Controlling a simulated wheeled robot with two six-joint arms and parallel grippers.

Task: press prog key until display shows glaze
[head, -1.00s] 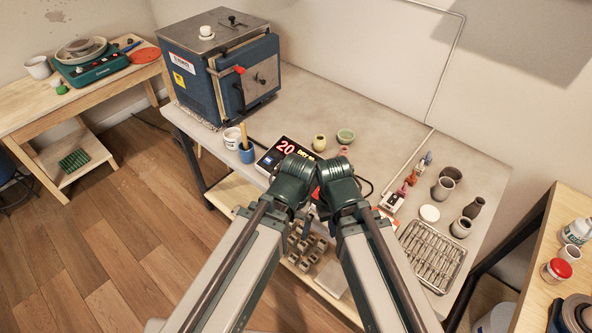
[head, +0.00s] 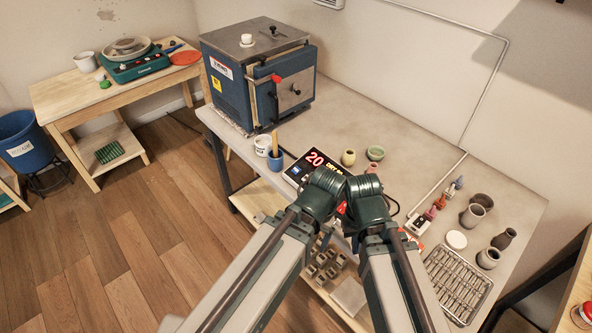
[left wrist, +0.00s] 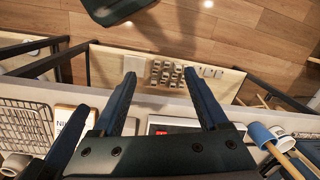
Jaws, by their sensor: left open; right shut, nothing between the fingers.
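The dark controller panel (head: 304,174) lies on the bench in the head view. Its red display reads 20 and white letters beside it begin "DRY"; the rest and its keys are largely hidden by my arms. Part of the panel with a red display also shows in the left wrist view (left wrist: 163,129), behind my fingers. My left gripper (left wrist: 160,78) is open and empty, with its fingers over the bench's front edge. My right gripper is shut and empty near the panel; its fingertips are hard to make out behind the wrist, and contact with a key cannot be told.
A blue kiln (head: 262,75) stands at the back left. A blue cup with a wooden tool (head: 276,161) is left of the panel. Small bowls, pots (head: 472,214) and a wire tray (head: 459,285) are to the right. The back middle of the bench is clear.

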